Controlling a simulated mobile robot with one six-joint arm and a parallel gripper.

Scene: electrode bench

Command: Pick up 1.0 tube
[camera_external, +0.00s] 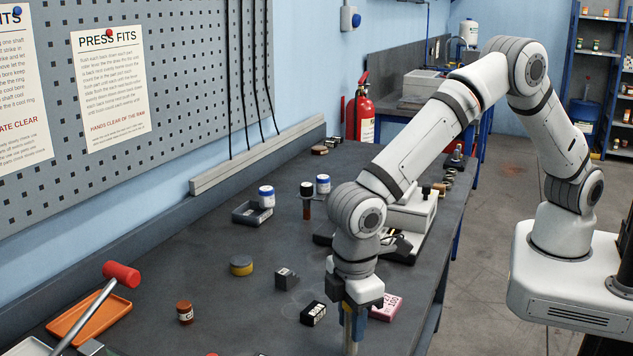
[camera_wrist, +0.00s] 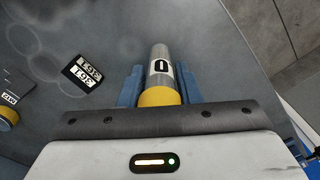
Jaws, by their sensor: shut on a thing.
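My gripper (camera_external: 355,300) points down over the front part of the dark bench. In the wrist view its two blue fingers (camera_wrist: 159,85) are shut on a grey metal tube (camera_wrist: 160,60) with a yellow band at its near end. The tube has a white label on which a black "0" shows; the rest of the label is turned out of sight. In the external view the lower part of the tube (camera_external: 349,328) shows below the fingers. Its lower end is near the bottom edge of that picture, so I cannot tell whether it touches the bench.
A black block (camera_external: 313,313) with a white label lies left of my gripper, and a pink box (camera_external: 388,307) sits close on its right. A dark cube (camera_external: 285,278), a yellow-banded tin (camera_external: 241,265) and a brown jar (camera_external: 185,312) stand farther left. A red-headed hammer (camera_external: 121,274) rests over an orange tray.

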